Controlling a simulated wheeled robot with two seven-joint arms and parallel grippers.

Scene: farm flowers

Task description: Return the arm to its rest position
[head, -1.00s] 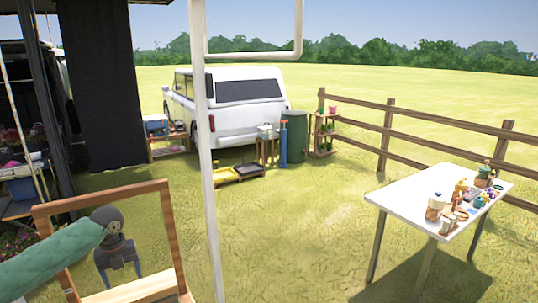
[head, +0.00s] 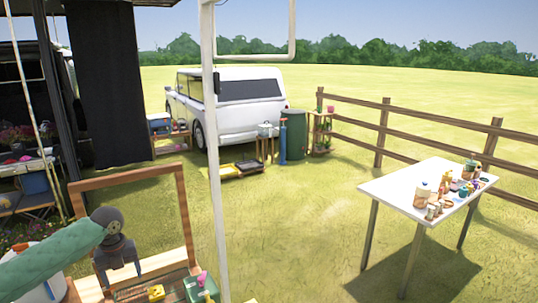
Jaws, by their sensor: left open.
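My left gripper (head: 118,277) hangs at the lower left of the head view, at the end of my green-sleeved left arm (head: 55,257). Its jaws are open and point down, with nothing seen between them. It shows in front of the opening of a wooden frame (head: 183,212), above a wooden surface with small items. My right arm and right gripper are not in view.
A yellow item (head: 156,292) and a green container (head: 203,289) lie right of the gripper. A white pole (head: 213,170) stands right of the frame. A white table (head: 400,188) with jars stands at right. Grass between is clear.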

